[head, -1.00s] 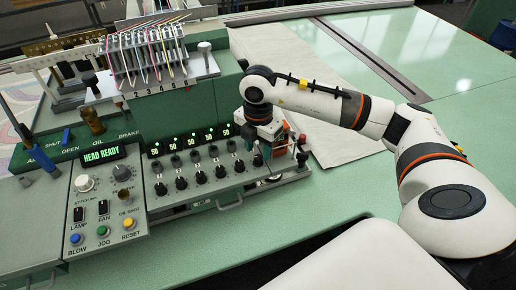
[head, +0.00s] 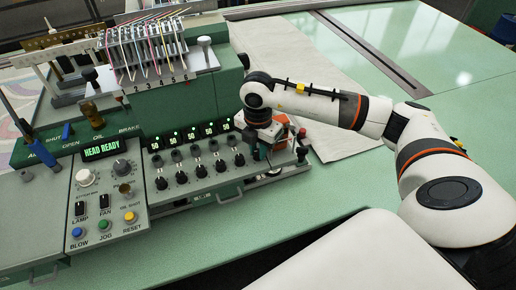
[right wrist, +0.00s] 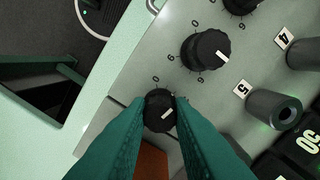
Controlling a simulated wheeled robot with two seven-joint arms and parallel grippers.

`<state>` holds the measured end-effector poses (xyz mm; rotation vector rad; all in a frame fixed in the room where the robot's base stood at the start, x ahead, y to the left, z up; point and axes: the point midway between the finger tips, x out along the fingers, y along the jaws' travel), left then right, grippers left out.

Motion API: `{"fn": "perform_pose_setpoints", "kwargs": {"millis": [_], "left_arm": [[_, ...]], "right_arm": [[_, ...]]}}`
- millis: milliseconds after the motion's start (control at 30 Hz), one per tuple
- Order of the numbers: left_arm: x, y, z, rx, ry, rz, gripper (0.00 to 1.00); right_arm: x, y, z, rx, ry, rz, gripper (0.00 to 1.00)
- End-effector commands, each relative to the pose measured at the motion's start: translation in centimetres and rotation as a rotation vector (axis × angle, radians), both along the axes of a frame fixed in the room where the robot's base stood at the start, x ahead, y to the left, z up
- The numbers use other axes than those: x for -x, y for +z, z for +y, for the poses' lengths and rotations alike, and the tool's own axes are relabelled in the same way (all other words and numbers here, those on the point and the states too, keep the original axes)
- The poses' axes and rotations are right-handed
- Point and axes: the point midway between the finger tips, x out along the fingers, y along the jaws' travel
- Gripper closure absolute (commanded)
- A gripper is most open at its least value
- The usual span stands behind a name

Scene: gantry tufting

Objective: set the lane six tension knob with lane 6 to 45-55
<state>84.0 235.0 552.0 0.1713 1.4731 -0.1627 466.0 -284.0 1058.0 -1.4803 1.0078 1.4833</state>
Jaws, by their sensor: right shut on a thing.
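The lane six tension knob (right wrist: 158,112) is a black dial with a white pointer mark at the end of the row in the right wrist view. My right gripper (right wrist: 160,104) has its teal fingers closed on both sides of it. In the head view my right gripper (head: 258,152) reaches down at the right end of the console and hides this knob and its readout. The pointer slants to the upper right in the right wrist view; its value cannot be read. My left gripper is not in view.
Neighbouring black knobs (head: 239,160) run leftward under green lit readouts (head: 227,127) that appear to show 50. In the right wrist view the adjacent knob (right wrist: 205,50) is close by, with a grey post (right wrist: 272,108) near label 5. The green table (head: 400,60) is clear at right.

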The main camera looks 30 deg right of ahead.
Motion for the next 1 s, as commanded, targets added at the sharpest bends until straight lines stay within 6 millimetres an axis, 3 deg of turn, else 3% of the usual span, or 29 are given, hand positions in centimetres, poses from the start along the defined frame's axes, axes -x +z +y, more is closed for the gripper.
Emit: {"fn": "perform_pose_setpoints", "kwargs": {"millis": [67, 367, 400, 500, 833, 1000], "left_arm": [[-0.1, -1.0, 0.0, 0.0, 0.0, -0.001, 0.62], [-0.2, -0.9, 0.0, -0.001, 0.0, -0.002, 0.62], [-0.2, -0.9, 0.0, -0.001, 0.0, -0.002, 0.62], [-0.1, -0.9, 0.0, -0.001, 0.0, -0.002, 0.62], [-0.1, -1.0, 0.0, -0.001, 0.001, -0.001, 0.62], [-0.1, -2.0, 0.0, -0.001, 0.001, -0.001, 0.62]], "right_arm": [[-0.1, -0.3, -0.1, 0.001, 0.049, -0.004, 1.0], [-0.1, 0.1, -0.1, 0.001, 0.075, -0.003, 1.0], [-0.1, 0.1, -0.1, 0.001, 0.074, -0.003, 0.75], [-0.1, 0.1, -0.1, 0.0, 0.074, -0.002, 0.59], [-0.1, 0.2, 0.0, 0.0, 0.074, -0.003, 0.58], [-0.2, 2.1, 0.0, -0.001, 0.074, -0.008, 0.58]]}}
